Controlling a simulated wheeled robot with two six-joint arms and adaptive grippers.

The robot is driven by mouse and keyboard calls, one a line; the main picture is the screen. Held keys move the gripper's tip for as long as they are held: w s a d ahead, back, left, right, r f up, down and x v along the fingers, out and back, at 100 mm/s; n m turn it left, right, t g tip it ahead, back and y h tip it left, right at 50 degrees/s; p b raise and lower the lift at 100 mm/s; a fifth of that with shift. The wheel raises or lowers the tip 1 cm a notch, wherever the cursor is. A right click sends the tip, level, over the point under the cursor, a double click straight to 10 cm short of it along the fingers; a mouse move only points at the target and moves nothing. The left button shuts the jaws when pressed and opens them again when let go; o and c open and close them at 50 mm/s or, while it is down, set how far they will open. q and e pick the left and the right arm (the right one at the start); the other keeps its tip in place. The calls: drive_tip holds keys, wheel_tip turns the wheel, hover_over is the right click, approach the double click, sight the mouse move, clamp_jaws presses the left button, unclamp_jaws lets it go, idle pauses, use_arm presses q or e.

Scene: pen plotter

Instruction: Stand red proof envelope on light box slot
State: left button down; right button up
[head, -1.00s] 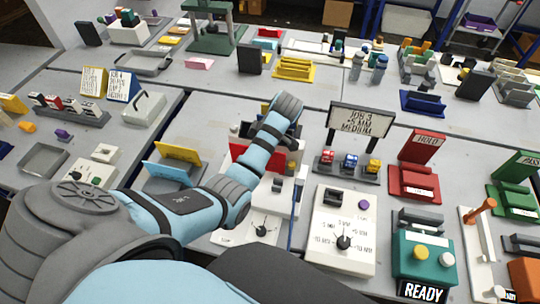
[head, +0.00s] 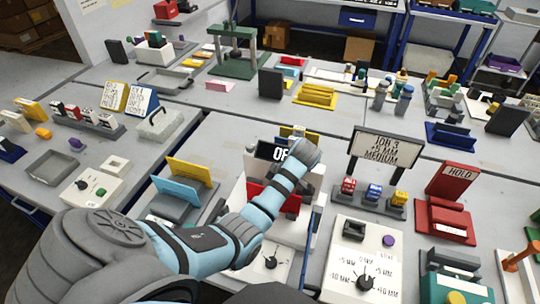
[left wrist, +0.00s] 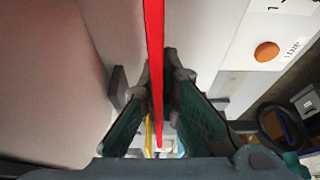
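The red proof envelope (head: 256,190) stands upright at the white station in the middle of the head view, partly hidden behind my left arm. In the left wrist view the envelope (left wrist: 154,60) shows edge-on as a thin red strip between the fingers of my left gripper (left wrist: 158,88), which look closed on both sides of it. My left gripper (head: 292,203) is over the white station, which seems to be the light box (head: 289,232). The slot and the envelope's lower edge are hidden. My right gripper is not in view.
A black sign (head: 270,151) reading "OF", partly covered, stands behind the envelope. A rack with yellow and blue cards (head: 182,203) is to the left. The JOB 3 sign (head: 386,150) and a white dial box (head: 352,260) are to the right. An orange button (left wrist: 266,51) shows near the gripper.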

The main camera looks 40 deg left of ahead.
use_arm(q)
drive_tip(key=c, duration=1.8)
unclamp_jaws()
drive_tip(key=shift+f, duration=0.1)
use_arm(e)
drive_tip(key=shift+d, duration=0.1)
